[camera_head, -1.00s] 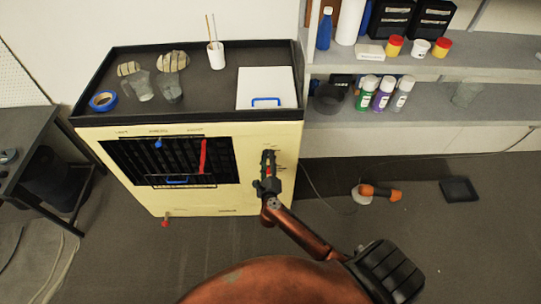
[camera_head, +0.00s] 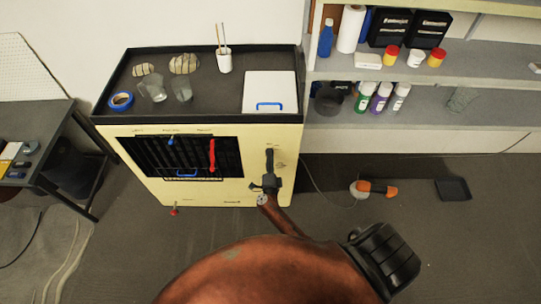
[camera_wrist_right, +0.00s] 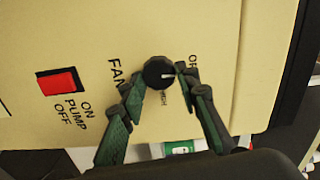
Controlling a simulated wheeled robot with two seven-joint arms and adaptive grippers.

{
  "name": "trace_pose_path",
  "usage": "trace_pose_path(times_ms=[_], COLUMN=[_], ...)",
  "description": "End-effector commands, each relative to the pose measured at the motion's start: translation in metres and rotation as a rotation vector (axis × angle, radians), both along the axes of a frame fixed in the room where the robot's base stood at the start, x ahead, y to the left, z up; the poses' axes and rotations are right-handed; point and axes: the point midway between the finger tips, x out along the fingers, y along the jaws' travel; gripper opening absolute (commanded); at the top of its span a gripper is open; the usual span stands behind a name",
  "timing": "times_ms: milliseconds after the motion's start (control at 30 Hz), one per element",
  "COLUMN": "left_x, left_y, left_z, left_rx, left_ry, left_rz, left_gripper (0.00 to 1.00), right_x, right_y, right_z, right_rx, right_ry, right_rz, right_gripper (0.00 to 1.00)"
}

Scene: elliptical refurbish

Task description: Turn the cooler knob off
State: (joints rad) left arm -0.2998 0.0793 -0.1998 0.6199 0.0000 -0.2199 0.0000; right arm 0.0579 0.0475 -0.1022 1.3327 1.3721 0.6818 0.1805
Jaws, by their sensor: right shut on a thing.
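The cooler (camera_head: 225,195) is a cream cabinet with a black top tray and a dark front grille. A label there starting with "O" is partly hidden by a finger. My right gripper (camera_wrist_right: 163,80) has its green-and-black fingers closed on both sides of the knob. In the head view the right gripper (camera_head: 270,165) is at the cooler's right front and hides the knob. My left gripper is not in view.
A red pump switch (camera_wrist_right: 58,82) sits left of the knob. A white box (camera_head: 270,90), blue tape (camera_head: 121,100), glasses and a cup stand on the cooler. Shelves (camera_head: 440,103) are at right. An orange tool (camera_head: 378,188) and black tray (camera_head: 453,189) lie on the floor.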

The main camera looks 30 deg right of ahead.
Motion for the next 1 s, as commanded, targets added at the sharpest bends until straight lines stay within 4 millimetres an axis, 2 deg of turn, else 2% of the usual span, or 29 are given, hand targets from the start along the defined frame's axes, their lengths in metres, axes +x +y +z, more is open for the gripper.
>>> trace_pose_path(times_ms=[200, 700, 733, 933, 1000], left_x=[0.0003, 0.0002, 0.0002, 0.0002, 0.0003], left_y=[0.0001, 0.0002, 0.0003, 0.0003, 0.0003], left_z=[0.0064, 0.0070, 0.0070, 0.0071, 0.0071], left_rx=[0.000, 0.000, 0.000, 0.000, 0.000], left_ry=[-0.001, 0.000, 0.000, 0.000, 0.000], left_rz=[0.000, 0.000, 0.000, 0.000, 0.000], left_gripper=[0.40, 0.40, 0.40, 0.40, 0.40], right_x=[0.0013, 0.0012, 0.0011, 0.0004, 0.0003], right_y=[0.0027, 0.0023, 0.0022, 0.0007, 0.0002], right_z=[0.0003, -0.0003, -0.0001, 0.0001, 0.0002], right_rx=[-0.046, -0.062, -0.062, -0.061, -0.061], right_ry=[0.030, 0.039, 0.039, 0.038, 0.038], right_rz=[0.005, 0.005, 0.005, 0.001, 0.001], right_gripper=[0.05, 0.05, 0.32, 0.45, 0.47])
